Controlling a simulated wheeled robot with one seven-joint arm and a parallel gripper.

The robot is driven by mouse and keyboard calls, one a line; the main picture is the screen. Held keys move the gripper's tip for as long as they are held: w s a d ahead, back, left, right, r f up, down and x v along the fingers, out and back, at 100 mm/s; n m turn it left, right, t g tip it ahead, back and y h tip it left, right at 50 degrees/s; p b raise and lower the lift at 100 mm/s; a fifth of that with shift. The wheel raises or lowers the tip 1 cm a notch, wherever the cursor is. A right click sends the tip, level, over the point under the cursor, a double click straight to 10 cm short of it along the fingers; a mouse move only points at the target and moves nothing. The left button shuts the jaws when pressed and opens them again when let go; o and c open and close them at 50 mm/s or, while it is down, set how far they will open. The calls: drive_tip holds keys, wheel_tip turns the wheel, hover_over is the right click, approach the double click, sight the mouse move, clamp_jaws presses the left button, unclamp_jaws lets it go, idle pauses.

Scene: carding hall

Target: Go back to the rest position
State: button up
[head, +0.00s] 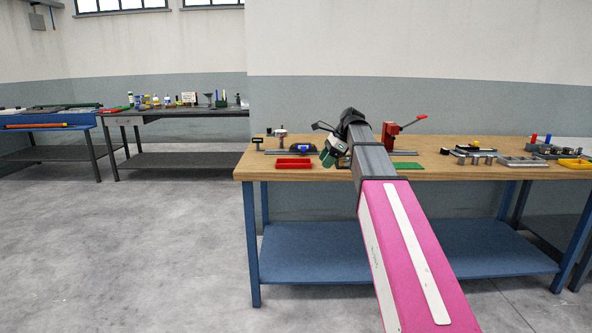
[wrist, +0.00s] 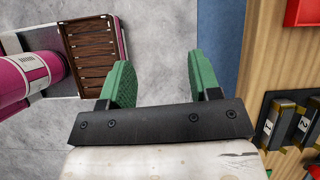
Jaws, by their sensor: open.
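My gripper (head: 328,156) is at the end of my extended arm, over the front left part of the wooden workbench (head: 440,173) in the head view. Its green fingers are partly hidden by the wrist there. In the wrist view my gripper (wrist: 163,75) has its two green fingers wide apart with nothing between them. Grey floor (wrist: 160,40) shows beyond the fingers, and the bench edge (wrist: 258,60) runs along the right.
A red tray (head: 293,164) lies left of my gripper. A red lever device (head: 391,134) stands behind, and a green mat (head: 408,166) lies to the right. Numbered dark blocks (wrist: 285,122) are close right in the wrist view. The floor left of the bench is clear.

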drive_tip(key=s+d+f+n+h, duration=0.2)
drive_tip(key=s+f+n, duration=0.25)
drive_tip(key=f, duration=0.75)
drive_tip(key=s+d+f+n+h, duration=0.1)
drive_tip(key=s+d+f+n, duration=0.3)
drive_tip(key=f, duration=0.8)
drive_tip(key=s+d+f+n+h, duration=0.1)
drive_tip(key=s+f+n+h, duration=0.2)
drive_tip(key=s+f+n, duration=0.5)
drive_tip(key=s+f, duration=0.7)
drive_tip(key=f, duration=0.1)
drive_tip(key=shift+s+d, duration=0.35)
drive_tip(key=shift+d, duration=0.05)
